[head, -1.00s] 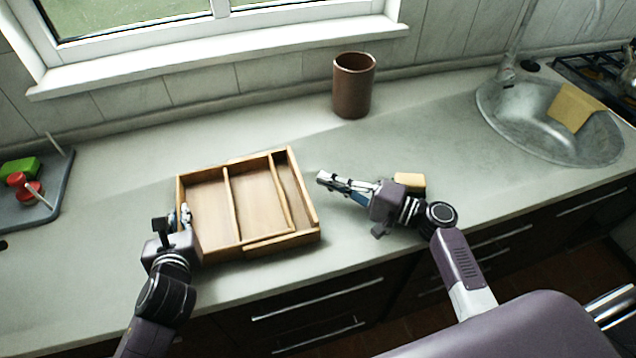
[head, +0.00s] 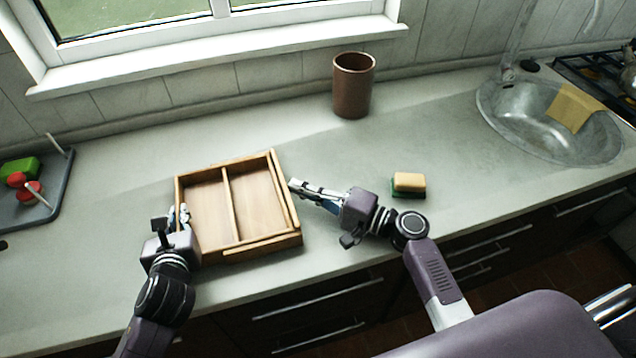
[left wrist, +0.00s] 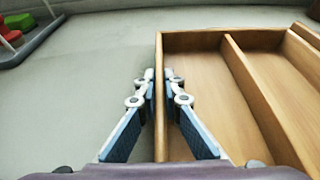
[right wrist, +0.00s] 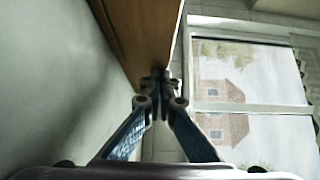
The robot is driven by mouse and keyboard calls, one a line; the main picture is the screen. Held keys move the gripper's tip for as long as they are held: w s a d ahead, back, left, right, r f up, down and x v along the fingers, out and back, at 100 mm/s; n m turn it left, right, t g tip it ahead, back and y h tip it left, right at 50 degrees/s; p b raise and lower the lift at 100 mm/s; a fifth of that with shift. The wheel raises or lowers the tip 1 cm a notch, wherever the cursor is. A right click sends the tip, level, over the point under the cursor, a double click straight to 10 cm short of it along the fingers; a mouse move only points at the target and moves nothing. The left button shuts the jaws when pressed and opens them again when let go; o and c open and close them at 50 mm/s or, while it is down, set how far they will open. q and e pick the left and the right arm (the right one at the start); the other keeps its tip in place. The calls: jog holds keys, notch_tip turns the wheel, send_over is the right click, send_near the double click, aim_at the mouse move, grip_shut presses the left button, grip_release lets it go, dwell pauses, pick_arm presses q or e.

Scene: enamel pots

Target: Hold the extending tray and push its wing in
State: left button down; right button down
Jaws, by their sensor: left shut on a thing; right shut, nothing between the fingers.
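The wooden extending tray (head: 233,250) lies on the counter in the head view, with a divider inside. Its wing (head: 287,192) is at the right side and sits close in against the tray body. My left gripper (head: 183,218) is shut on the tray's left wall, with one finger on each side of it in the left wrist view (left wrist: 160,88). My right gripper (head: 293,185) is shut and empty, its fingertips at the wing's right wall. In the right wrist view the fingertips (right wrist: 159,80) meet the wooden wall (right wrist: 143,35); whether they press on it I cannot tell.
A sponge (head: 408,184) lies right of my right gripper. A brown cup (head: 353,85) stands behind, near the wall. A grey board (head: 50,205) with several items is at the far left, the sink (head: 510,120) at the right. The counter between cup and sponge is clear.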

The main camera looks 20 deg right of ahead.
pick_arm(q)
jog(key=shift+d, duration=0.3)
pick_arm(e)
jog(key=shift+s+a, duration=0.1)
jog(key=shift+a, duration=0.15)
pick_arm(q)
jog(key=shift+a, duration=0.1)
pick_arm(e)
jog(key=d, duration=0.5)
jog(key=shift+s+d+f, duration=0.1)
jog(key=shift+s, duration=0.3)
pick_arm(q)
jog(key=shift+a, duration=0.15)
pick_arm(e)
jog(key=v, duration=1.8)
jog(key=shift+s+d, duration=0.2)
jog(key=shift+d, duration=0.2)
pick_arm(q)
jog(key=c, duration=2)
grip_release()
